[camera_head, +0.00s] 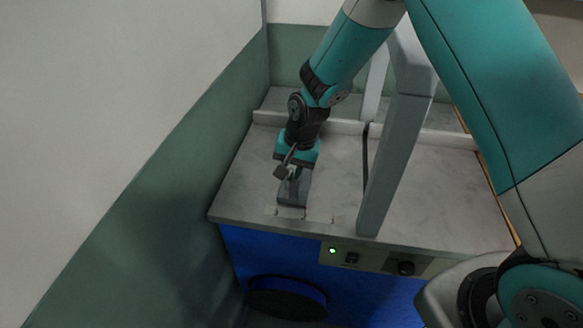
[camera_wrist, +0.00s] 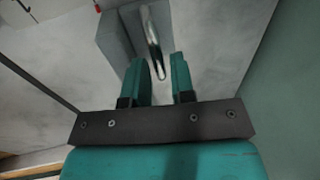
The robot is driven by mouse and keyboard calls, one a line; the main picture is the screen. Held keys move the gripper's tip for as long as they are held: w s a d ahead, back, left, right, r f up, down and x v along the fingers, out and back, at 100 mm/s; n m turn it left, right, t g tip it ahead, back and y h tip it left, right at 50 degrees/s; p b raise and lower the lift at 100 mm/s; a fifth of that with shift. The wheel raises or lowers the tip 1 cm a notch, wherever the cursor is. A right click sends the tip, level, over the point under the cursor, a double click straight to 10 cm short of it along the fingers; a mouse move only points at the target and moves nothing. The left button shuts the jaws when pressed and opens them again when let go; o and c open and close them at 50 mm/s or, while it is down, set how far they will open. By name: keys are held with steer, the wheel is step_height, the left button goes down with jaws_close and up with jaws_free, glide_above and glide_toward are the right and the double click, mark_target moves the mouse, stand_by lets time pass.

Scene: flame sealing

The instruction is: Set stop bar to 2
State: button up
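A grey block (camera_head: 293,190) with a shiny metal handle stands on the bench top near its front left; I take it for the stop bar. In the wrist view the block (camera_wrist: 118,42) is at upper centre and its curved metal handle (camera_wrist: 154,40) reaches toward my fingers. My gripper (camera_head: 290,168) is directly behind and above the block in the head view. In the wrist view the two teal fingers of my gripper (camera_wrist: 158,64) are apart, with the handle's end between them and visible gaps beside it. No number marks are legible.
A pale bench top (camera_head: 440,190) sits on a blue cabinet (camera_head: 270,252). A grey upright post (camera_head: 390,165) and a dark cable (camera_head: 365,160) stand to the right. The front panel has a lit green lamp (camera_head: 332,250) and a black knob (camera_head: 405,268). A green-and-white wall is close on the left.

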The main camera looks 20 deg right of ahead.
steer(key=shift+r, duration=0.1)
steer(key=s+d+r+b, duration=0.1)
steer(key=d+r+b, duration=0.1)
steer(key=r, duration=1.5)
steer(key=shift+s+d, duration=0.25)
steer(key=shift+d, duration=0.25)
steer(key=s+a+r+n+y, duration=0.1)
steer(key=s+n, duration=0.5)
steer(key=s, duration=0.6)
steer(key=s+a+r+n+g+y, duration=0.1)
steer(key=s+r+n, duration=0.3)
steer(key=s, duration=0.9)
steer(key=a+n, duration=0.1)
steer(key=n, duration=0.1)
steer(key=shift+s+n, duration=0.3)
